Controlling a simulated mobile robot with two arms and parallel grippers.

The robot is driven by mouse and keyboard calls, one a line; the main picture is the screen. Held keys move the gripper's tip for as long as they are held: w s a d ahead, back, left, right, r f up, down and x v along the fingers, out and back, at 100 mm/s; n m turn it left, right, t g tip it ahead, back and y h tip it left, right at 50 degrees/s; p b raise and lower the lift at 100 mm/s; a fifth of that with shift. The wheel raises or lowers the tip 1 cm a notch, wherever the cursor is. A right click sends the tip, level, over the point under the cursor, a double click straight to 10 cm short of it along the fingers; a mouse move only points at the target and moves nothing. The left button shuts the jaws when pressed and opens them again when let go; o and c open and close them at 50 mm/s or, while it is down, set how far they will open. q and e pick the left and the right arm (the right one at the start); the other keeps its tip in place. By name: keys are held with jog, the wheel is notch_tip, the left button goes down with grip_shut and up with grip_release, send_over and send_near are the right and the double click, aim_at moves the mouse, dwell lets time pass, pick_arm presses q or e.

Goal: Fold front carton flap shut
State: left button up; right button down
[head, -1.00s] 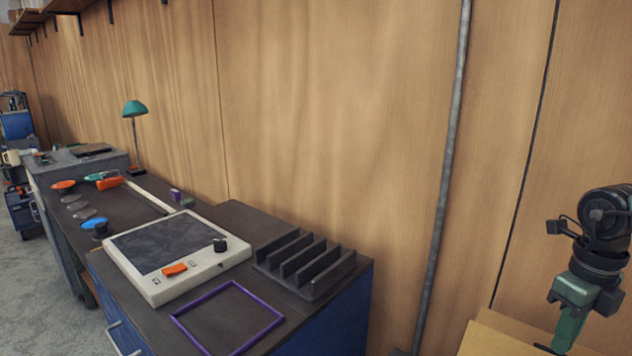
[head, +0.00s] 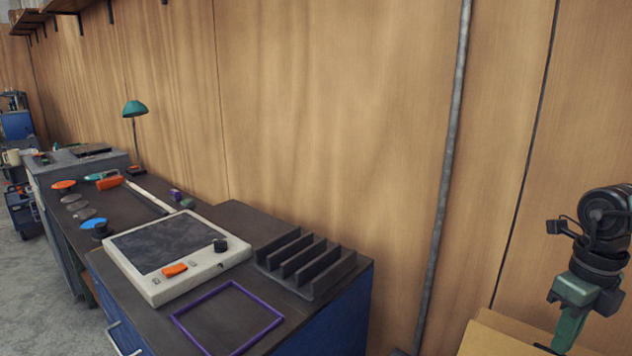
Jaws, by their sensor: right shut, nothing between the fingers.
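A tan carton (head: 490,338) shows only in part at the bottom right edge of the head view. Its upper panels are in sight; its front flap cannot be made out. My right gripper (head: 566,332) is at the far right, pointing down over the carton. It is green and black, shut and empty, and its fingertips are near the lower picture edge. Whether it touches the carton cannot be told. My left gripper is not in view.
A dark workbench with a blue cabinet (head: 335,320) stands at left and centre. On it are a light-framed panel device (head: 235,247), a black slotted rack (head: 318,283), a purple frame (head: 262,338) and a green lamp (head: 134,108). A grey pipe (head: 447,170) runs up the wooden wall.

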jog(key=shift+f, duration=0.15)
dwell(0.3)
notch_tip(320, 180, down, 11)
jog(key=b, duration=1)
jog(key=shift+s+f, duration=0.1)
jog(key=shift+s, duration=0.05)
dwell(1.2)
notch_tip(320, 180, up, 10)
jog(key=p, duration=0.4)
jog(key=shift+f+p, duration=0.25)
jog(key=shift+p, duration=0.05)
dwell(0.4)
